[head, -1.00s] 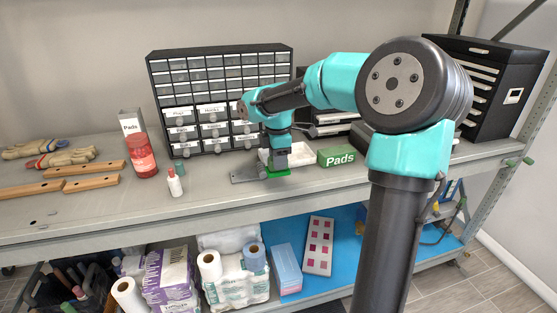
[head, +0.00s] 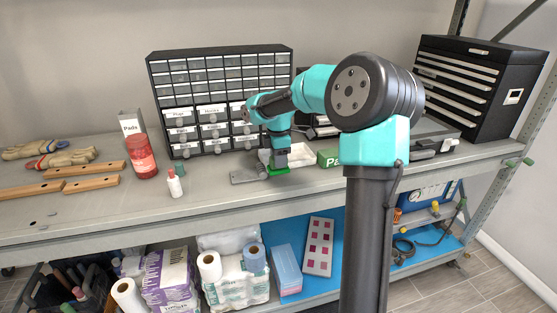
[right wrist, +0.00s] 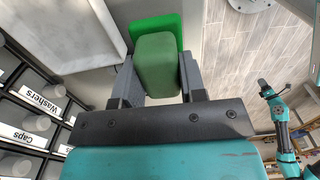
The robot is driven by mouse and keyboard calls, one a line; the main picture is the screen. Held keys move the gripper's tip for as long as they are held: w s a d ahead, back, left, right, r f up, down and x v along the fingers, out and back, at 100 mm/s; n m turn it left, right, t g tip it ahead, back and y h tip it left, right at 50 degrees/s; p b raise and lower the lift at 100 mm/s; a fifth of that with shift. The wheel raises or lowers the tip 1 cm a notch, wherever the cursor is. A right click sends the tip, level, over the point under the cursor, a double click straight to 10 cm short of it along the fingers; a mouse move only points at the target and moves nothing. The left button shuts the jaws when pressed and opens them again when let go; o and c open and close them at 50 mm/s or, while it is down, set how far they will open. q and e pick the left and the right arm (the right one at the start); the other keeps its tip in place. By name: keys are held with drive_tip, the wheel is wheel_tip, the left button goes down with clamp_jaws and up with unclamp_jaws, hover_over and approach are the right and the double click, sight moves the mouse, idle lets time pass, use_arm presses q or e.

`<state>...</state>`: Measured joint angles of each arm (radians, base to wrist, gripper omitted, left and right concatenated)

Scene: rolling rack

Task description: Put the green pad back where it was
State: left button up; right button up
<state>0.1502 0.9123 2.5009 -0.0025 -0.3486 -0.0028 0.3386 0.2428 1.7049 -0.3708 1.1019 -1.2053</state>
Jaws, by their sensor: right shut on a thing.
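My right gripper (right wrist: 157,75) is shut on the green pad (right wrist: 157,62), a dark green block between its fingers with a bright green flat part at its far end. In the head view the right gripper (head: 274,161) is low over the workbench, fingers down, with the bright green (head: 279,170) at its tips. I cannot tell whether the pad touches the bench.
A grey metal plate (head: 245,177) lies left of the pad, and a white tray (head: 301,153) is behind it. A drawer cabinet (head: 200,68) stands at the back. A red jar (head: 142,157) and small bottle (head: 175,184) are left. The bench front is clear.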

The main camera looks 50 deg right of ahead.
drive_tip(key=shift+f, duration=0.3)
drive_tip(key=shift+f, duration=0.6)
drive_tip(key=o, duration=0.8)
wheel_tip(320, 180, up, 13)
drive_tip(key=shift+r, duration=0.15)
idle(0.6)
